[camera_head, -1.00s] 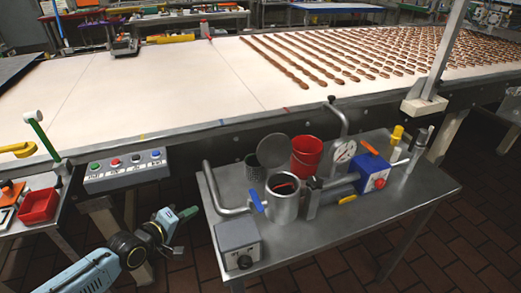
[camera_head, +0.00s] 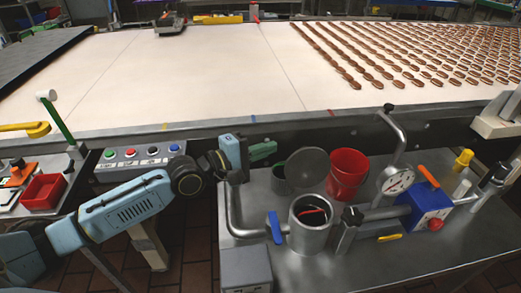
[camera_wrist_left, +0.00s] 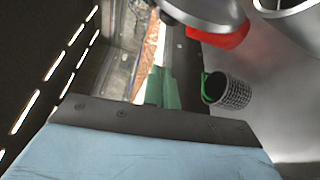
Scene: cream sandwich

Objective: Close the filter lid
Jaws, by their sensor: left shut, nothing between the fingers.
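The filter housing (camera_head: 311,236) is a steel cylinder on the metal table, open at the top, with something red inside. Its round grey lid (camera_head: 307,167) stands raised and tilted back at the housing's rear side. My left gripper (camera_head: 270,149) has green fingers, shut and empty, just left of the lid and apart from it in the head view. In the left wrist view the green fingers (camera_wrist_left: 162,88) are together, and the lid's edge (camera_wrist_left: 205,12) shows at the top. My right gripper is in neither view.
A mesh basket with a green handle (camera_wrist_left: 227,90) stands by the lid. A red bucket (camera_head: 347,172) is right of the lid. A blue-handled valve (camera_head: 275,228), bent pipes, a gauge (camera_head: 396,181) and a blue box (camera_head: 427,207) crowd the table (camera_head: 470,245). The conveyor (camera_head: 200,75) lies behind.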

